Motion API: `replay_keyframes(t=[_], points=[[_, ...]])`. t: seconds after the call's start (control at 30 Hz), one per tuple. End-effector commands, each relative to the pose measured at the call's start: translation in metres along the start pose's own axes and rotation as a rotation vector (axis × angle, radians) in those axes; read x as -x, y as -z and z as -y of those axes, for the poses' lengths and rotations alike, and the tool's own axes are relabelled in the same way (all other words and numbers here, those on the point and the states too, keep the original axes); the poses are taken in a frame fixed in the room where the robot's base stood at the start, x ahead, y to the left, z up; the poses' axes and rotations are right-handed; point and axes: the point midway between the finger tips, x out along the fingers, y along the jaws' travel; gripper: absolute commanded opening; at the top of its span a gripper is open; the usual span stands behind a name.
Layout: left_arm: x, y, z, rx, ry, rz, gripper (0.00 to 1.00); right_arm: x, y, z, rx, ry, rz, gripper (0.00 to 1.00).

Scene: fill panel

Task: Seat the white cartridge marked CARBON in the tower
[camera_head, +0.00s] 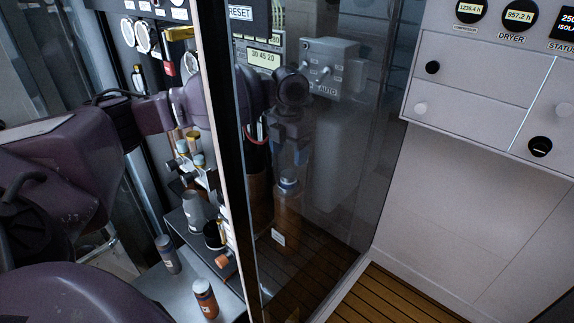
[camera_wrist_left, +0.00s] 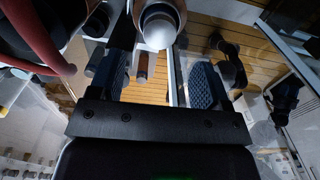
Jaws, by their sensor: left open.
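My left gripper (camera_head: 290,150) shows dimly through the glass panel, pointing down above a copper-coloured column (camera_head: 287,212) with a pale blue-white top. In the left wrist view its two blue-padded fingers (camera_wrist_left: 160,80) stand apart. A round white-and-silver end (camera_wrist_left: 158,27) of a copper-coloured body shows at the top of that view, between and beyond the fingers; I cannot tell whether they touch it. I can read no CARBON mark, so I cannot tell which item is the cartridge. My right gripper is not in view.
The glass panel (camera_head: 335,150) with a dark post (camera_head: 233,160) stands before the column. Several small canisters, including an orange-brown one (camera_head: 205,298) and a grey one (camera_head: 168,254), stand on low shelves. A red hose (camera_wrist_left: 40,35) runs close to the gripper. A control box (camera_head: 330,65) hangs behind.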

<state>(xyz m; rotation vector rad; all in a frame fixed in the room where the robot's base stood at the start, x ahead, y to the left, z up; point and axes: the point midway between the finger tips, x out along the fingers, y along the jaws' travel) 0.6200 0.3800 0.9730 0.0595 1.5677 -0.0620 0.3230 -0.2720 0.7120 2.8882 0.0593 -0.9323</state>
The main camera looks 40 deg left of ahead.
Motion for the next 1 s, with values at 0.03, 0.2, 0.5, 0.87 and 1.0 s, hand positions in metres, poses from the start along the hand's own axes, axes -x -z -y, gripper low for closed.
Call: replay_keyframes(t=[0.03,0.2,0.5,0.87,1.0], points=[[0.013,0.0,0.0,0.0,-0.001,0.004,0.71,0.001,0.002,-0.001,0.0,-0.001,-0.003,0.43],[0.035,0.0,0.0,0.0,-0.001,0.002,0.71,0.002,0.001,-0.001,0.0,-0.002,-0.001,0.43],[0.047,0.0,0.0,0.0,-0.001,-0.001,0.71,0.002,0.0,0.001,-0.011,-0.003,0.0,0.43],[0.047,0.0,0.0,0.0,0.0,-0.002,0.71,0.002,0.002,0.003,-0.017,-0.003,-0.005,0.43],[0.046,0.0,0.0,0.0,0.0,-0.002,0.71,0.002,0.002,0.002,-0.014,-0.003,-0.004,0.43]])
